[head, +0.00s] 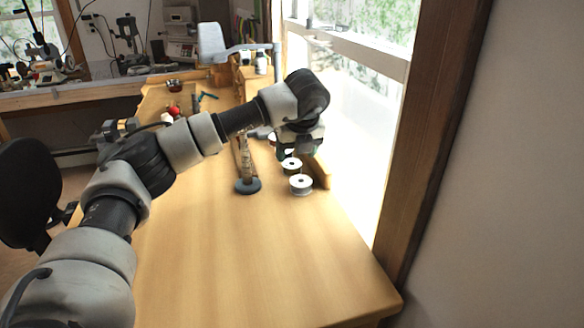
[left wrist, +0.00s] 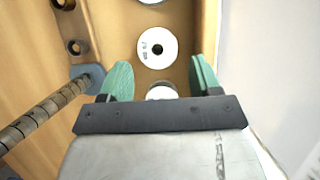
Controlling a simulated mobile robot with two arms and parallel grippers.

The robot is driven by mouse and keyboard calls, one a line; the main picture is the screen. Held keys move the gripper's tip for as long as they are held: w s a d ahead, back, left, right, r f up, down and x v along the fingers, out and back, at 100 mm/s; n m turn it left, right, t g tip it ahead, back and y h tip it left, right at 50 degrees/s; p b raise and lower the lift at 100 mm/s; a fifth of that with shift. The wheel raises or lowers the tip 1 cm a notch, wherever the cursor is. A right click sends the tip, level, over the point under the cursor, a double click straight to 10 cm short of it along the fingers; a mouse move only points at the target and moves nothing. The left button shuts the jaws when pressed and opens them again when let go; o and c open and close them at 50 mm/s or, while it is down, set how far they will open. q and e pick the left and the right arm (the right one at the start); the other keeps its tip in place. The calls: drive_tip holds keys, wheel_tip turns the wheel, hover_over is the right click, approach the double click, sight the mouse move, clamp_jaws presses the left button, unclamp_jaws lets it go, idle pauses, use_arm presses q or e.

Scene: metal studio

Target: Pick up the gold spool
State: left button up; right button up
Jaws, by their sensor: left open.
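The gold spool (head: 291,165) appears to be the white-topped one with a dark yellowish winding, partly hidden under my left gripper in the head view. A paler spool (head: 301,185) stands just in front of it. My left gripper (head: 294,150) points down above the row of spools, open. In the left wrist view, its green fingers (left wrist: 160,80) are apart with nothing held. A white-topped spool (left wrist: 160,93) shows between them, partly hidden by the gripper bar. Another white disc (left wrist: 157,47) lies beyond it; windings are hard to see there. My right gripper is out of view.
An upright rod on a round dark base (head: 247,186) stands left of the spools; it also shows in the left wrist view (left wrist: 88,78). A wooden strip (head: 318,171) and the window are on the right. The front of the wooden bench (head: 250,270) is clear.

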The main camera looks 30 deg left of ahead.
sight(292, 161)
use_arm(q)
drive_tip(key=x, duration=0.4)
drive_tip(key=shift+a+f, duration=0.25)
drive_tip(key=c, duration=0.7)
drive_tip(key=shift+r, duration=0.15)
